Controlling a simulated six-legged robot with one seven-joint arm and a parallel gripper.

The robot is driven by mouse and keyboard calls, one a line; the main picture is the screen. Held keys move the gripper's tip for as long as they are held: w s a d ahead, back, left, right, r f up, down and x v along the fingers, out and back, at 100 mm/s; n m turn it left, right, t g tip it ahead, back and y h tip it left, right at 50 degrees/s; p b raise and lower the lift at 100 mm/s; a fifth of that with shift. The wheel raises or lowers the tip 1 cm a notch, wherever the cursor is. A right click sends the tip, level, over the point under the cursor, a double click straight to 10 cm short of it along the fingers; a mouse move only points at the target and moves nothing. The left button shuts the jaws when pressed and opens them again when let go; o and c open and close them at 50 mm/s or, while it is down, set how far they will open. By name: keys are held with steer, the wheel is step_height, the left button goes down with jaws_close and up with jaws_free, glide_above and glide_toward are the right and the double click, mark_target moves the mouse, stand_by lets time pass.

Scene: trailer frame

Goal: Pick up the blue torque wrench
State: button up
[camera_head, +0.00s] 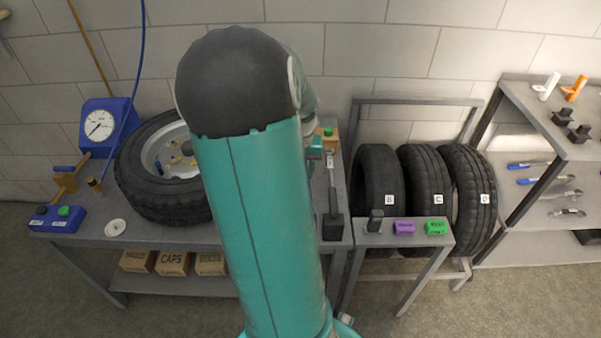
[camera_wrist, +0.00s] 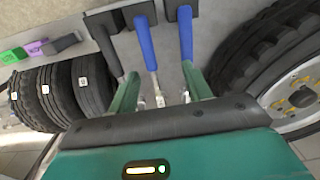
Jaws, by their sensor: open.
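Two blue-handled tools lie side by side in the wrist view: a left one (camera_wrist: 147,42) and a right one (camera_wrist: 186,36). I cannot tell which is the torque wrench. In the head view my arm hides these tools and most of my gripper.
A black-handled tool (camera_head: 333,215) lies on the workbench (camera_head: 275,284). A wheel (camera_head: 150,185) lies to the left. Tires (camera_head: 377,180) stand in a rack to the right, behind a small stand (camera_head: 390,237). A shelf (camera_head: 520,215) at far right holds more blue-handled tools (camera_head: 533,180).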

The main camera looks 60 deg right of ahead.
steer(key=shift+m, duration=0.3)
steer(key=f, duration=0.3)
steer(key=s+d+f, duration=0.1)
steer(key=f, duration=0.5)
steer(key=shift+s+d+f, duration=0.25)
steer(key=shift+s+f, duration=0.15)
steer(key=shift+f, duration=2.65)
steer(key=shift+c, duration=0.4)
steer(key=shift+r, duration=0.1)
jaws_close()
